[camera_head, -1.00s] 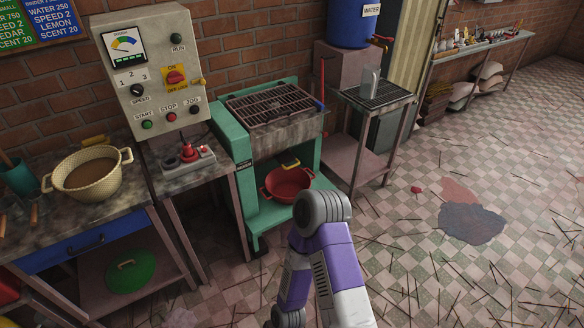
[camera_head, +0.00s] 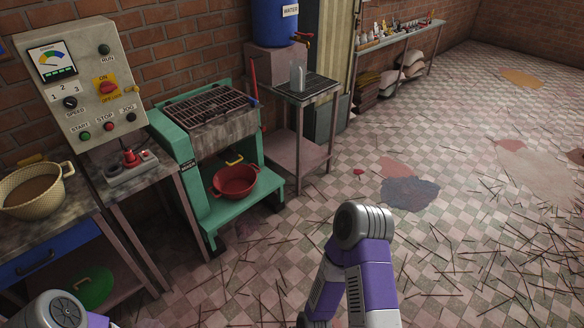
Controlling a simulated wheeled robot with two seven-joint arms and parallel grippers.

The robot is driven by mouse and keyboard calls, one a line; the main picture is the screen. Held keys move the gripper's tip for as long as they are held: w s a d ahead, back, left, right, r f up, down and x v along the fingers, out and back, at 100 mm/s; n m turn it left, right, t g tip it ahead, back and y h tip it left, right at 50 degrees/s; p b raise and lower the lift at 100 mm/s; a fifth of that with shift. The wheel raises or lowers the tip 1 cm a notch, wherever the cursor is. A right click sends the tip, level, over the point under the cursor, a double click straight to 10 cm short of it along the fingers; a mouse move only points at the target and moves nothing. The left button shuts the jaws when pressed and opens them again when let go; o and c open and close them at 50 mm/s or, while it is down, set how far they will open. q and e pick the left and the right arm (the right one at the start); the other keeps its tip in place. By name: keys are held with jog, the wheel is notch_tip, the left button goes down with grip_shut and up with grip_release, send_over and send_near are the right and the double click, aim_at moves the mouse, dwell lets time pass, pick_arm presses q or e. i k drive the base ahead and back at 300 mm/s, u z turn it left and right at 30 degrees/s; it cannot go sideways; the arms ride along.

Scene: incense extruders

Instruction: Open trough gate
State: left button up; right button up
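The green-framed mixer (camera_head: 183,150) stands against the brick wall with a dark grated trough (camera_head: 209,106) on top. A small yellow handle (camera_head: 234,160) shows below the trough, just above a red basin (camera_head: 235,181) on the green lower shelf. I cannot tell whether this handle belongs to the gate or how the gate stands. My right arm shows at the lower middle and part of my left arm at the lower left edge. Neither gripper's fingers are in view.
A control panel (camera_head: 80,82) and a small red-knobbed controller (camera_head: 130,166) stand left of the mixer. A cream pot (camera_head: 36,191) is at far left. The tiled floor in front has scattered sticks.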

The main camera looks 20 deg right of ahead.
aim_at(229, 155)
jog(key=z, duration=0.85)
jog(key=i, duration=2.3)
jog(key=u, duration=1.5)
jog(key=i, duration=0.65)
jog(key=u, duration=0.55)
